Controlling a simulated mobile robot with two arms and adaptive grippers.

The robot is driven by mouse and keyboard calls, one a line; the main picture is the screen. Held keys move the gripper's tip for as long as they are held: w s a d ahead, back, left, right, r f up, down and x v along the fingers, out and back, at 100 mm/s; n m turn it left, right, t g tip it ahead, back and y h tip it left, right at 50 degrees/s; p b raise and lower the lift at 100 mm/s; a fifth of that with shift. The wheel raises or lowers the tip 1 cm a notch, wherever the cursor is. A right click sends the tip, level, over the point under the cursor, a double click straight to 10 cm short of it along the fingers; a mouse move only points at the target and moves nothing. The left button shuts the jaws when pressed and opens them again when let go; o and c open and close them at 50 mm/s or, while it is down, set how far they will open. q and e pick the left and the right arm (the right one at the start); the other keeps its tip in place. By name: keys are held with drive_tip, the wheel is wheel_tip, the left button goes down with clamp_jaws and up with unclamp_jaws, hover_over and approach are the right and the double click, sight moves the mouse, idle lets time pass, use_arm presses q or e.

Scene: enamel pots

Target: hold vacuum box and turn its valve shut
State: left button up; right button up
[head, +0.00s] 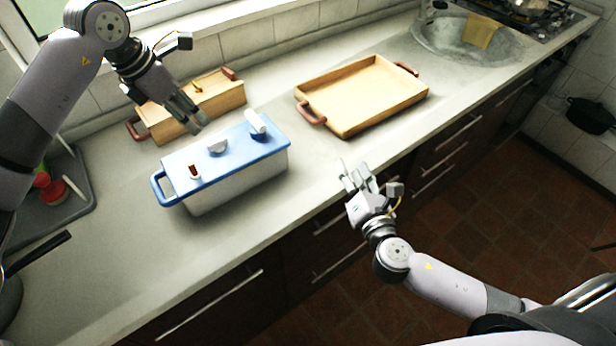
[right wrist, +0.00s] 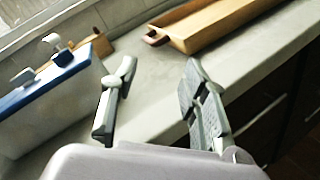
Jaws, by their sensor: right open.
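The vacuum box (head: 238,178) has a pale body and a blue lid with a handle loop at its left end. It stands on the counter in the head view. On its lid are a grey knob (head: 218,146), a white upright part (head: 256,124) and a small white piece with red; which one is the valve I cannot tell. My left gripper (head: 195,122) hangs above and behind the lid, apart from it as far as I see; its jaw state is unclear. My right gripper (head: 358,176) is open and empty, right of the box at the counter's front edge. The box shows in the right wrist view (right wrist: 45,115).
A wooden tray (head: 362,92) with red-brown handles lies behind and right of the box. A smaller wooden box (head: 215,95) stands behind it. A grey rack (head: 75,205) with red items is at left. Counter between box and tray is clear.

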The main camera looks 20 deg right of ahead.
sight(266, 132)
drive_tip(key=s+a+r+n+y, duration=0.4)
drive_tip(key=a+r+y, duration=0.25)
drive_tip(key=a, duration=0.45)
drive_tip(key=shift+n, duration=0.3)
drive_tip(key=x, duration=1.7)
drive_tip(key=shift+w+a+f, duration=0.1)
drive_tip(key=shift+a, duration=0.2)
drive_tip(key=shift+c, duration=0.2)
clamp_jaws()
